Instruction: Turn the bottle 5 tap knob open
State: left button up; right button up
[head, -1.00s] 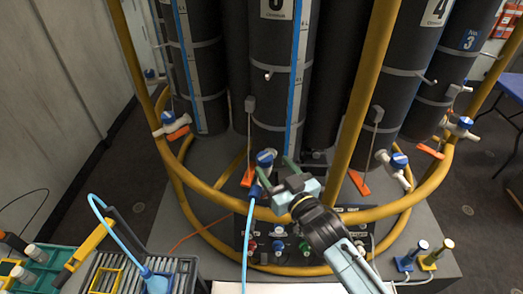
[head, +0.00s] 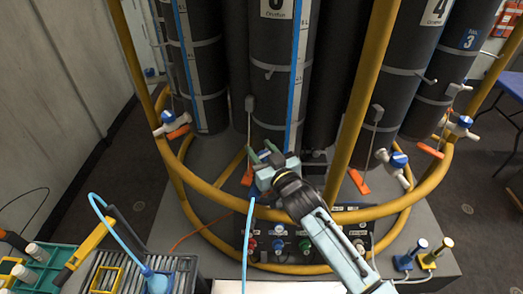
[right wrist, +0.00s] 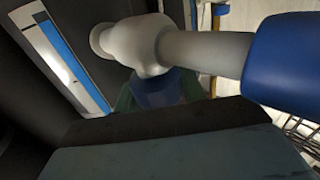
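The bottle in the middle (head: 270,90) is tall and dark, with a label whose number is cut off by the top edge. Its tap is at its foot; the tap's blue knob (head: 264,155) is mostly covered by my right gripper (head: 264,153) in the head view. The green fingertips stand apart, one on each side of the knob. In the right wrist view, the grey tap body (right wrist: 150,45) crosses above the blue knob (right wrist: 160,88), with green finger parts beside it. Whether the fingers press on the knob is unclear. My left gripper is out of view.
A yellow ring rail (head: 230,205) curves in front of the bottles, with an upright (head: 362,100) right of my gripper. A blue hose (head: 248,235) runs down from the tap. Neighbouring taps have blue knobs (head: 398,159). A grey rack (head: 180,270) stands at lower left.

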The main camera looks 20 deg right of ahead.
jog(key=c, duration=0.5)
jog(key=shift+a+r+n+g+y+p, duration=0.15)
jog(key=shift+n+g+y+p, duration=0.45)
jog(key=shift+n+y, duration=0.6)
jog(key=shift+a+n+g+y, duration=0.1)
jog(key=shift+n+g+y, duration=0.25)
jog(key=shift+y, duration=0.85)
jog(key=shift+s+a+n+g+y, duration=0.1)
jog(key=shift+s+n+g+y, duration=0.05)
jog(key=shift+n+g+y, duration=0.65)
jog(key=o, duration=1)
jog(key=shift+s, duration=0.1)
